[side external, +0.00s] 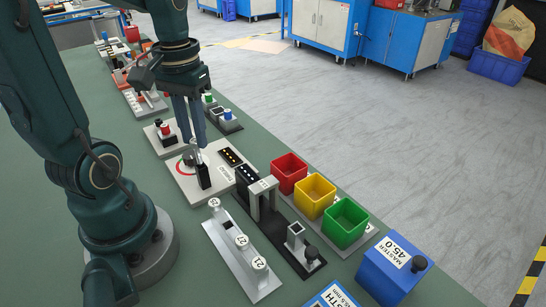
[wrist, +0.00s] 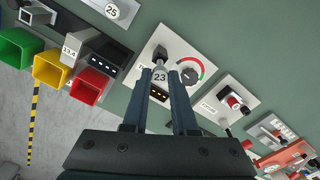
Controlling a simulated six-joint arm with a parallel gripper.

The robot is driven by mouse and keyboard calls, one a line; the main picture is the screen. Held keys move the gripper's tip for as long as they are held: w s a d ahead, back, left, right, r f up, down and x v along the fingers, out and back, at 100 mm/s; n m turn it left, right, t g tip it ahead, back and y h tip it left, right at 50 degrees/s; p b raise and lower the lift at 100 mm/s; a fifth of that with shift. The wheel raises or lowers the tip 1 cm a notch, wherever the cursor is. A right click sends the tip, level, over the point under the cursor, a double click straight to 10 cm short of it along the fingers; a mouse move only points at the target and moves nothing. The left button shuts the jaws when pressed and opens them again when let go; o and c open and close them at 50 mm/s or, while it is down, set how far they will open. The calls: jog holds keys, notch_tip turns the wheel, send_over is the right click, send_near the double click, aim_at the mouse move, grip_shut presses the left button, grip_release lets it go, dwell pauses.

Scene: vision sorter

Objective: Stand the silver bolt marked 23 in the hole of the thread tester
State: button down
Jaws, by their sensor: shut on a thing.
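The silver bolt marked 23 (wrist: 160,75) is between the fingers of my gripper (wrist: 160,80), its numbered head facing the wrist camera. My gripper (side external: 199,146) is shut on it, with the fingers pointing down. The thread tester (side external: 180,182) is a pale plate with a dial bearing a red and green arc and a black upright block (side external: 204,178). It also shows in the wrist view (wrist: 150,48). The bolt is over the tester plate, close to the black block. The fingers partly hide the bolt, and I cannot tell whether its lower end is in the hole.
A silver rack (side external: 222,242) with several numbered bolts and a vacant square hole stands in front. A black-based gauge station (side external: 277,232) and red, yellow and green bins (side external: 289,173) stand to the right. A blue master block (side external: 392,268) is at front right.

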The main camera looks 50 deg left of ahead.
aim_at(196, 146)
jog(key=shift+f, duration=1.7)
jog(key=shift+c, duration=1.1)
grip_release()
jog(key=shift+r, duration=0.1)
jog(key=shift+r, duration=3.95)
